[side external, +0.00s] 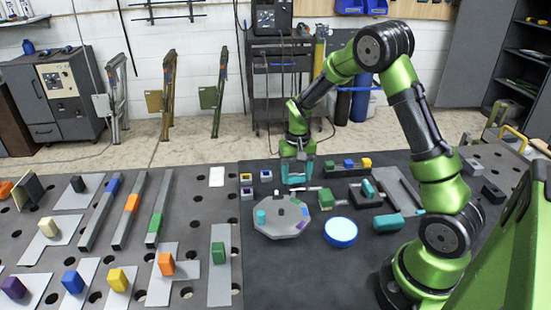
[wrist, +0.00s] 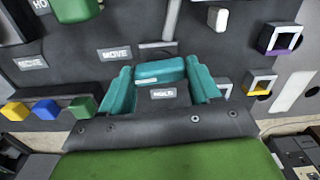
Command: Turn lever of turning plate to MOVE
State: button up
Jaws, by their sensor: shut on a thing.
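A teal handle (wrist: 160,72) lies between the teal fingers of my gripper (wrist: 162,88), which is shut on it. A grey rod (wrist: 172,22) runs up from near the handle, like a lever arm. A HOLD label (wrist: 162,94) sits right by the handle, between the fingers. A MOVE label (wrist: 115,54) lies to the left in the wrist view, apart from the handle. In the side view my gripper (side external: 297,172) is low at the back of the grey eight-sided turning plate (side external: 275,228), which carries a teal cylinder (side external: 261,216) and small coloured pieces. The fingers mostly hide the handle there.
Yellow, blue and green blocks (wrist: 46,110) stand left of my gripper in the wrist view. Open square frames (wrist: 281,38) stand on the right. In the side view a blue-rimmed white disc (side external: 341,232) lies right of the plate, and a dark fixture (side external: 350,194) is behind it.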

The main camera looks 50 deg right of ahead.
jog(key=shift+m, duration=0.6)
jog(key=o, duration=1.1)
jog(key=shift+c, duration=0.2)
notch_tip(320, 180, up, 17)
jog(key=s+a+r+n+t+y, duration=0.1)
jog(key=s+a+r+n+t, duration=0.1)
jog(key=s+a, duration=0.6)
jog(key=s+a+r+n+t+y, duration=0.1)
jog(key=s+a+r+n+t, duration=0.1)
jog(key=s+a+t, duration=0.3)
jog(key=s+a+n, duration=0.1)
jog(key=s+a, duration=0.2)
jog(key=a, duration=0.1)
jog(key=shift+s+r, duration=0.35)
jog(key=shift+r, duration=0.05)
